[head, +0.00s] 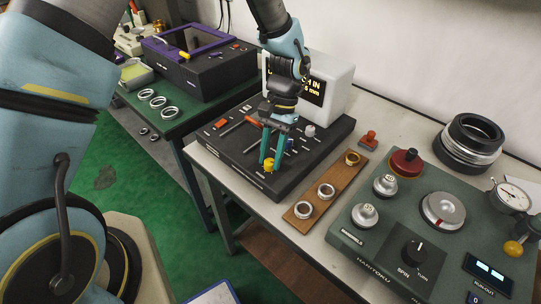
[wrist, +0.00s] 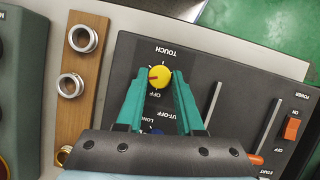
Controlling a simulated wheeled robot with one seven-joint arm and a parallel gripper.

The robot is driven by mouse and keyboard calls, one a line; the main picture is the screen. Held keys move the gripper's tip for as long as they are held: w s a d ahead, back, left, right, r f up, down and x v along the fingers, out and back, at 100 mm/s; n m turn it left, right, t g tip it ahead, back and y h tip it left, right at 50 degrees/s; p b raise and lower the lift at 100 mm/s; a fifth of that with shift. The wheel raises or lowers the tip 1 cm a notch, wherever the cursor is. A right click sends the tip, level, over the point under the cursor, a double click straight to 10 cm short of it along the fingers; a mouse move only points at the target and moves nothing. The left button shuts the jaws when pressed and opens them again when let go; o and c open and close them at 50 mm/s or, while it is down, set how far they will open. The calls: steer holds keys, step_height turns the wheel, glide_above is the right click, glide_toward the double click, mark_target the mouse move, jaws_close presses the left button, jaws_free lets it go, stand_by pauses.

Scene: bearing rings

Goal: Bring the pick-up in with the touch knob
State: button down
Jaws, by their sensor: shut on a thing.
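The touch knob (wrist: 159,76) is a yellow round knob with a red pointer mark, on the black control panel (wrist: 210,60) with "TOUCH" and "OFF" printed beside it. My gripper (wrist: 157,80) has teal fingers shut on the knob's two sides in the wrist view. In the head view my gripper (head: 268,160) points down at the front of the panel, with the yellow knob (head: 268,166) between its fingertips. A white display box (head: 325,85) behind the panel shows lit text ending in "IN" and a reading in mm, partly hidden by my arm. The pick-up itself cannot be made out.
A wooden strip (head: 330,190) with several rings lies right of the panel. Beyond it is a green machine (head: 400,215) with knobs and a dial gauge (head: 511,196). Red-handled sliders (head: 229,125) stand left of my gripper. A green table (head: 185,110) with rings is at the left.

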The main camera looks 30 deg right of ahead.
stand_by(0.4)
steer(key=c, duration=0.5)
jaws_free()
steer(key=shift+c, duration=0.2)
steer(key=b+v, duration=0.3)
steer(key=v, duration=0.7)
steer(key=shift+r, duration=0.4)
steer(key=shift+w+d, duration=0.1)
